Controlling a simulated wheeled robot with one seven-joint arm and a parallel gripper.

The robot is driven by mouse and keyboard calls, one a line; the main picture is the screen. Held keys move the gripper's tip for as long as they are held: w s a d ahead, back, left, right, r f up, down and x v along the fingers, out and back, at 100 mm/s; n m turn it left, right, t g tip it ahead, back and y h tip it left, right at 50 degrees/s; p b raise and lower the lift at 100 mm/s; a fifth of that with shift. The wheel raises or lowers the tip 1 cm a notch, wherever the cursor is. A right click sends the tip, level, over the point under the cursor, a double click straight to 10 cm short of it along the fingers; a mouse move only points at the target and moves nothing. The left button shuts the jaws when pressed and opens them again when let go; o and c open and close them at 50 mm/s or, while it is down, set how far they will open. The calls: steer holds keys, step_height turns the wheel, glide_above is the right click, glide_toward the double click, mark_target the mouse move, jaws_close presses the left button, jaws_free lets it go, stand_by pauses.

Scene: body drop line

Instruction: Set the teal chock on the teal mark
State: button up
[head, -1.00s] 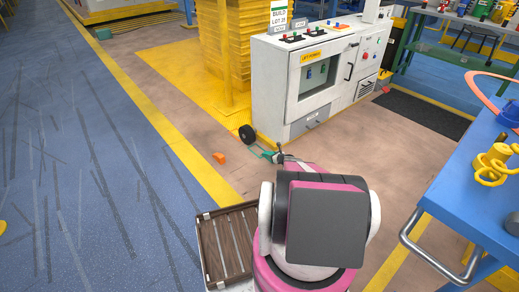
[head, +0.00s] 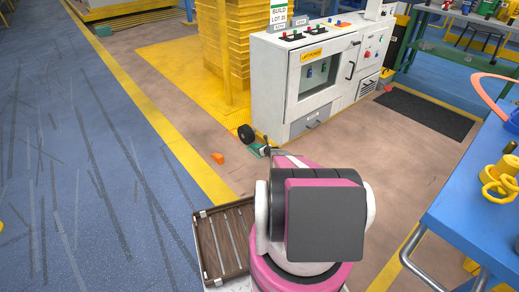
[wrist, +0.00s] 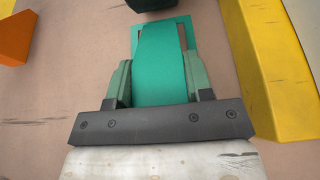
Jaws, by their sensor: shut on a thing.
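The teal chock (wrist: 160,65) is between the two green-padded fingers of my gripper (wrist: 159,85) in the wrist view. The gripper is shut on it. The teal mark (wrist: 181,21), a square outline on the brown floor, shows past the chock's far end and right side. The chock overlaps the mark in this view; whether it touches the floor I cannot tell. In the head view my gripper (head: 267,151) is low by the front left corner of the white machine, with teal (head: 256,151) showing beside it. My arm hides part of that spot.
The white machine (head: 290,90) rises behind. A slatted wooden tray (head: 203,254) is nearer me. A yellow bar (wrist: 275,75) runs along the wrist view's right.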

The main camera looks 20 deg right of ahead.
steer(key=shift+f, duration=0.15)
steer(key=o, duration=1.1)
